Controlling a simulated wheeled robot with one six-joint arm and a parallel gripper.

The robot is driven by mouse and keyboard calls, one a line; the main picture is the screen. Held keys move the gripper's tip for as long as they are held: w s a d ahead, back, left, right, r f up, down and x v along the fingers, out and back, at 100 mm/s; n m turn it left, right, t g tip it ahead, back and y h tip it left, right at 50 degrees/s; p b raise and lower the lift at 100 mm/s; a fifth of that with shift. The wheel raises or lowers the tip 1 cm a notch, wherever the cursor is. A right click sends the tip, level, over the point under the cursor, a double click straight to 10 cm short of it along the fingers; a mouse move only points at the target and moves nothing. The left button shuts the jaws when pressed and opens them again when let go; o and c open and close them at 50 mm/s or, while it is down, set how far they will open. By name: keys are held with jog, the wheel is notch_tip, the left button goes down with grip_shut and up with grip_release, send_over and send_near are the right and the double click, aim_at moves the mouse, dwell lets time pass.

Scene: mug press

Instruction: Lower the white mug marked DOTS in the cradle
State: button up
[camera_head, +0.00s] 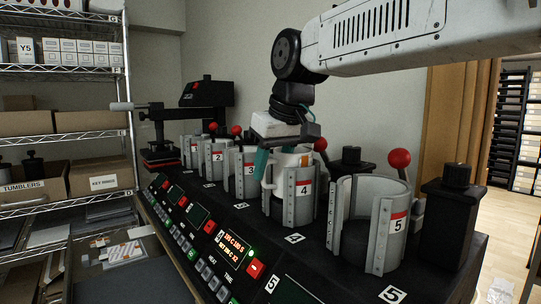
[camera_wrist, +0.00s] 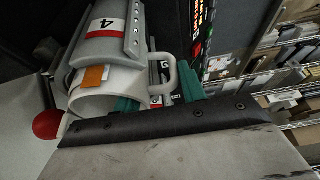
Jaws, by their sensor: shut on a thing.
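The white mug (camera_head: 286,163) is at cradle 4 (camera_head: 303,192), with its lower part inside the cradle's metal wall and its upper part above it. In the wrist view the mug (camera_wrist: 90,101) shows its open rim, an orange patch and its handle toward the right, outside the cradle (camera_wrist: 112,50). No DOTS marking is readable. My gripper (camera_head: 278,164) is above the cradle, shut on the mug at its handle side. In the wrist view its teal fingers (camera_wrist: 158,97) lie on either side of the handle area. The mug's base is hidden.
Empty cradle 5 (camera_head: 372,222) stands close on the right, with a red-knobbed lever (camera_head: 399,159). Cradle 3 (camera_head: 240,165) and cradle 2 (camera_head: 215,160) stand to the left. A control panel (camera_head: 233,247) runs along the front. Shelves (camera_head: 65,128) are at far left.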

jog(key=shift+f, duration=0.3)
jog(key=o, duration=1.3)
jog(key=v, duration=0.8)
jog(key=shift+f, duration=0.1)
